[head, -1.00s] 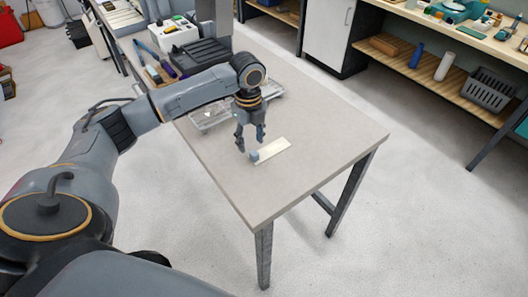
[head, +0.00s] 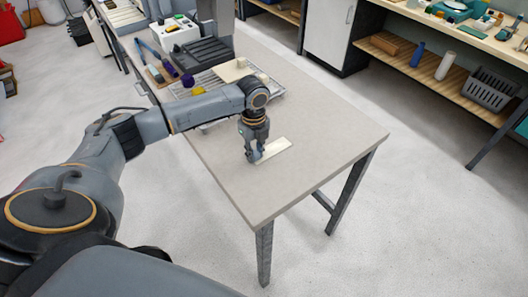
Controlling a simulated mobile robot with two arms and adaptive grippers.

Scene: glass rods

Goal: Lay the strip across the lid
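A flat cream strip (head: 275,150) lies on the grey table, right of my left gripper. My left gripper (head: 254,157) points down at the strip's near left end, with its fingers close around the spot where a small blue-grey block stood. The fingers hide that block, so I cannot tell whether they are closed on it. A clear, low, lid-like piece (head: 274,91) lies farther back on the table, partly behind my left forearm. A cream plate-like piece (head: 229,72) and a small pale block are on or just behind it. My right gripper is not in view.
A dark ribbed tray (head: 202,55) and a white box with coloured parts (head: 178,33) stand at the table's back left. Purple and yellow small items lie near my forearm. The table (head: 330,130) is bare to the right and in front of the strip.

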